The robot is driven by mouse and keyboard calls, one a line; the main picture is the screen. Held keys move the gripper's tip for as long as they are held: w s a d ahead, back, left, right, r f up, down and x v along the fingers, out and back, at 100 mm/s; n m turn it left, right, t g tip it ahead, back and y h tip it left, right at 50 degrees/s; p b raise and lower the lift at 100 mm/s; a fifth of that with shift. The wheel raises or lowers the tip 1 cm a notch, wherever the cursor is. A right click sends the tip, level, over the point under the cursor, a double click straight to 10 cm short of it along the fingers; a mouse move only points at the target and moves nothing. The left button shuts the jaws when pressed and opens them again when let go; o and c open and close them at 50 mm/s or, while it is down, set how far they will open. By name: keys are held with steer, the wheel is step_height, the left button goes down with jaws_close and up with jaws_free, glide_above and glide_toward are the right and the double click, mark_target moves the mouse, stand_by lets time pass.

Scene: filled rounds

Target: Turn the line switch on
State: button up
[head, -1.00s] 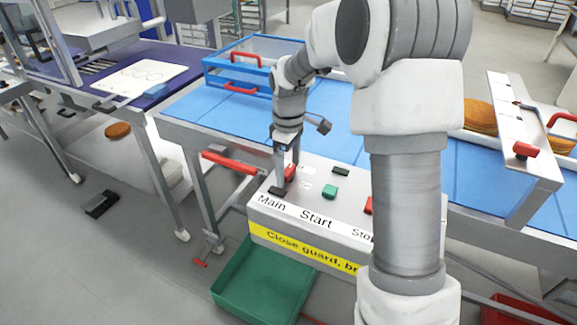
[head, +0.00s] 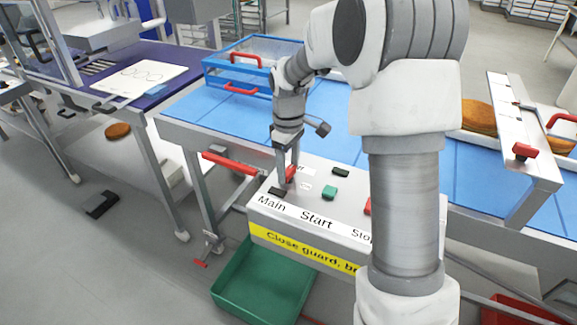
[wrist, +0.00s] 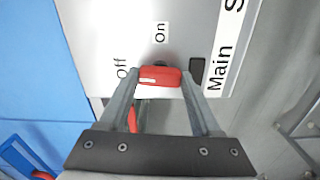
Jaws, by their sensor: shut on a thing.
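The Main switch has a red handle (wrist: 160,76) on the grey control box (head: 352,187). In the wrist view it lies crosswise between my fingertips, with the "On" label above it and the "Off" label to its upper left. My gripper (wrist: 159,82) is shut on this handle, one finger at each end. In the head view my gripper (head: 288,178) reaches down to the box's left part, and its fingers mostly hide the red handle (head: 291,173). A small black block (head: 277,192) sits by the "Main" label.
A green button (head: 329,192) and a red button (head: 368,206) sit to the right, the latter partly behind my arm. A red lever (head: 230,162) juts out left of the box. The blue conveyor (head: 225,115) lies behind. A green bin (head: 262,285) stands below.

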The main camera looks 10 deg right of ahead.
mark_target(289, 170)
steer(key=m, duration=0.4)
steer(key=shift+p, duration=0.3)
steer(key=m, duration=0.4)
steer(key=shift+r+m+p, duration=0.1)
steer(key=shift+m+p, duration=0.25)
steer(key=shift+m, duration=0.05)
steer(key=m, duration=0.4)
steer(key=shift+p, duration=0.4)
steer(key=shift+m+p, duration=0.35)
steer(key=shift+m, duration=1.65)
steer(key=o, duration=1.4)
step_height(289, 170, up, 17)
steer(key=shift+r+p, duration=0.15)
steer(key=shift+p, duration=0.55)
